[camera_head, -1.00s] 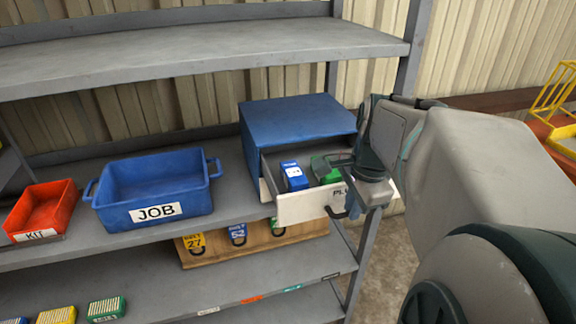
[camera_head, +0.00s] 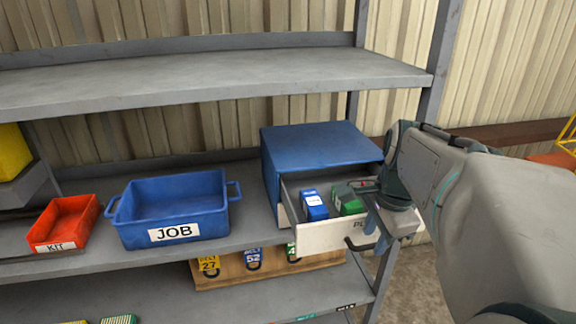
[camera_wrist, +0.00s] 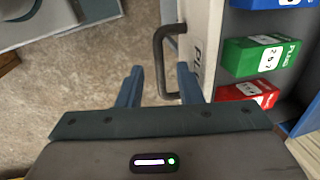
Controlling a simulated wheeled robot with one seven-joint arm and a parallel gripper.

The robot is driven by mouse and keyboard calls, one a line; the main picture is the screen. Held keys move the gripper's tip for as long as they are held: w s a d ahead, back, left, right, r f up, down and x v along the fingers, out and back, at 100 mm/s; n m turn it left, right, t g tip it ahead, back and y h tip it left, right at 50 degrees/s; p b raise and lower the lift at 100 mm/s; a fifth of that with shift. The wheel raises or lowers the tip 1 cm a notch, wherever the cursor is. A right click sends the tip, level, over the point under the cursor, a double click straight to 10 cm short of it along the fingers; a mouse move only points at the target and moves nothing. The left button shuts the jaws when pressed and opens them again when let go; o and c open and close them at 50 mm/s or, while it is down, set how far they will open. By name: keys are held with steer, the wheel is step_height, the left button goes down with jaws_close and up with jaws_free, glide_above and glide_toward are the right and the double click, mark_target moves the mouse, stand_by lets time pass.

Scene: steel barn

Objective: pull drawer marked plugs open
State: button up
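The drawer marked PLUGS (camera_head: 325,236) stands out from the blue cabinet (camera_head: 320,150) on the shelf. Its white front carries a label partly hidden by my gripper. Inside are a blue box (camera_head: 315,205) and a green box (camera_head: 349,202); the wrist view also shows a red box (camera_wrist: 246,94) there. My gripper (camera_wrist: 159,68) is at the dark bar handle (camera_wrist: 160,62). Its fingers are apart, one on each side of the handle bar, with no clear grip on it. In the head view my gripper (camera_head: 376,238) is at the right of the drawer front.
A blue JOB bin (camera_head: 175,211) and a red KIT tray (camera_head: 64,222) stand left of the cabinet. A wooden rack with hanging tags (camera_head: 250,267) is below the drawer. A shelf post (camera_head: 440,60) rises right of the cabinet. Floor shows at the right.

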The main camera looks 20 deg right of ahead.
step_height(320, 180, up, 12)
steer(key=s, duration=0.2)
steer(key=shift+s+a+r, duration=0.15)
steer(key=shift+s+r, duration=0.05)
steer(key=shift+s, duration=0.05)
steer(key=n, duration=1)
glide_above(332, 236)
steer(key=s+a, duration=0.3)
steer(key=s, duration=0.2)
step_height(332, 236, down, 10)
steer(key=s+a+f+n+t, duration=0.1)
steer(key=a+f+n, duration=0.6)
steer(key=f+n, duration=0.1)
steer(key=shift+s+a+f+n, duration=0.25)
steer(key=shift+a+f+n, duration=0.1)
steer(key=shift+n, duration=0.45)
steer(key=shift+s, duration=0.1)
